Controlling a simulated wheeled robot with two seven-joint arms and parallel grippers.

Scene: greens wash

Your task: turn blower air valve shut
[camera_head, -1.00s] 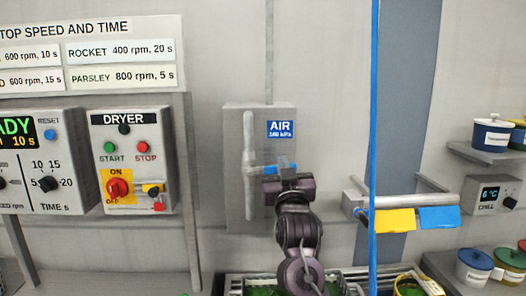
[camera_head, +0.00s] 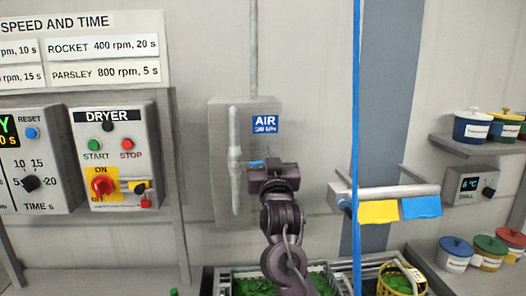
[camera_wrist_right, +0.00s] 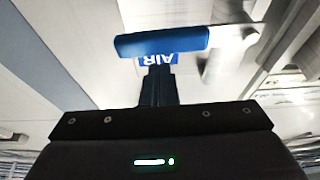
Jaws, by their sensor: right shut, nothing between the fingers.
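The air valve is on a grey wall box (camera_head: 218,190) with a blue AIR label (camera_head: 265,123). A pale vertical pipe (camera_head: 234,140) runs on its front. The blue valve handle (camera_head: 256,163) points right from the pipe, roughly level, and is partly hidden by my right gripper (camera_head: 272,172). In the right wrist view the blue handle (camera_wrist_right: 162,42) lies across, just beyond the tips of my shut, empty right gripper (camera_wrist_right: 157,72). I cannot tell whether they touch. My left gripper is not in view.
A dryer panel (camera_head: 112,160) with buttons and a red knob is at left. At right are a bar (camera_head: 385,192) with yellow and blue tags, a chill unit (camera_head: 470,186) and shelved pots (camera_head: 473,128). A blue vertical line (camera_head: 356,100) crosses the view. Crates of greens (camera_head: 240,275) stand below.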

